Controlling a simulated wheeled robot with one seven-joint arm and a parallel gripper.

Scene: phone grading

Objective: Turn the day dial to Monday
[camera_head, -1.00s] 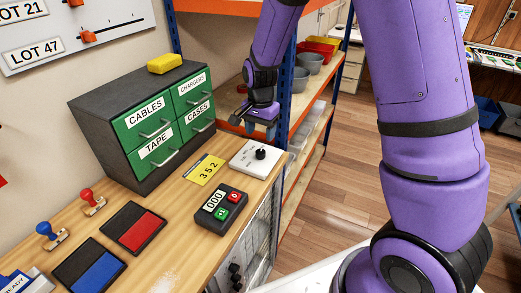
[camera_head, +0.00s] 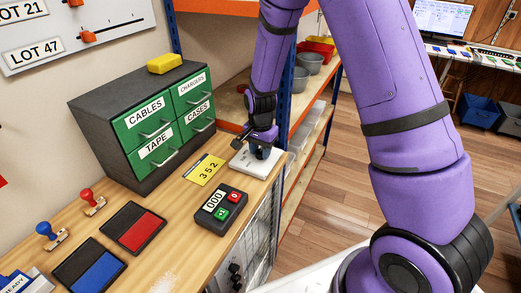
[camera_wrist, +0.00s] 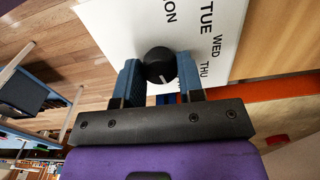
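The day dial is a white plate (camera_wrist: 205,22) with a round black knob (camera_wrist: 159,64) that has a pale pointer line. Day names including TUE, WED, THU and a partly seen ON show on the plate in the wrist view. In the head view the plate (camera_head: 243,163) lies at the right end of the wooden bench, with the knob hidden by my gripper. My gripper (camera_wrist: 160,75) is at the knob, with one blue finger on each side of it. The fingers are spread; a small gap seems to show beside the knob, and contact is unclear.
A yellow card reading 352 (camera_head: 206,169) and a black counter box (camera_head: 221,206) lie left of the dial. A green-fronted drawer cabinet (camera_head: 150,120) stands behind them. A blue-posted shelf (camera_head: 287,95) with bins rises just beyond the dial.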

